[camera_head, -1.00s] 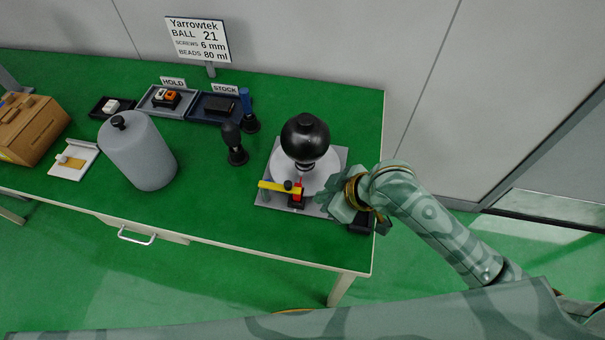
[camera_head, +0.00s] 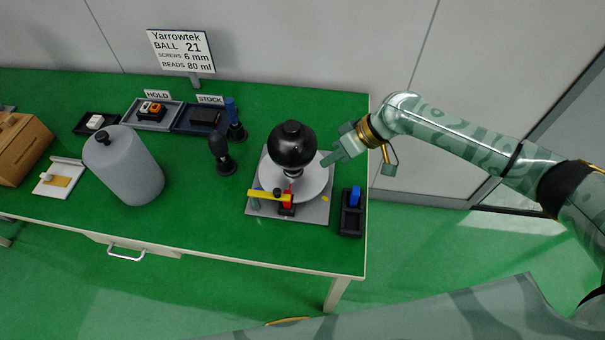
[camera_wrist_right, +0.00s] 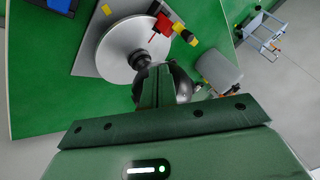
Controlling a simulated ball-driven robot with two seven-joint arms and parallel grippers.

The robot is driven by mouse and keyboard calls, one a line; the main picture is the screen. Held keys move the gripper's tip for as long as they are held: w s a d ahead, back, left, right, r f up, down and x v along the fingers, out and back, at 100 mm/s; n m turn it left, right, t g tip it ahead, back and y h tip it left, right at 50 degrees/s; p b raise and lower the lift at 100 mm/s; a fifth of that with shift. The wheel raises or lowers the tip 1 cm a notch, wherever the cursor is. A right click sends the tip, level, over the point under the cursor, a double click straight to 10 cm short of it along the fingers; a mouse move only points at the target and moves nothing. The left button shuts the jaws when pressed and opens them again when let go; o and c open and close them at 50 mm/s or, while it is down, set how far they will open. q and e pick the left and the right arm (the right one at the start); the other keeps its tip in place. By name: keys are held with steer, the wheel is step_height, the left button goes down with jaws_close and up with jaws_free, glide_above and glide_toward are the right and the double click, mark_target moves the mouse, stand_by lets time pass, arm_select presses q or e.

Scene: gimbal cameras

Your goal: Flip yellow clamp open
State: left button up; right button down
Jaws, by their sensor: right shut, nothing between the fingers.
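The yellow clamp (camera_head: 266,194) is a bar across the front left of a grey square plate (camera_head: 318,212), with a red part (camera_head: 287,201) at its right end. In the right wrist view the clamp's yellow (camera_wrist_right: 178,28) shows beside the red part (camera_wrist_right: 163,23). A black ball (camera_head: 292,145) stands over a pale round disc (camera_head: 312,184) on the plate. My right gripper (camera_head: 328,160) is shut and empty, at the ball's right and apart from the clamp. Its fingers (camera_wrist_right: 152,72) show together in the right wrist view. My left gripper is not in view.
A black holder with a blue piece (camera_head: 353,197) stands right of the plate. A dark upright post (camera_head: 221,155) and a grey canister (camera_head: 130,170) stand left. Trays (camera_head: 152,116) lie at the back, below a sign (camera_head: 181,50). The front of the table is clear.

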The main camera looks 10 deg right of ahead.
mark_target(268, 193)
steer(key=b+x, duration=0.2)
steer(key=x, duration=0.8)
steer(key=a, duration=0.1)
steer(key=s+a, duration=0.1)
steer(key=a+p, duration=0.1)
steer(key=shift+s+r, duration=0.3)
steer(key=shift+r, duration=0.1)
steer(key=shift+s+a, duration=0.15)
steer(key=shift+a, duration=0.15)
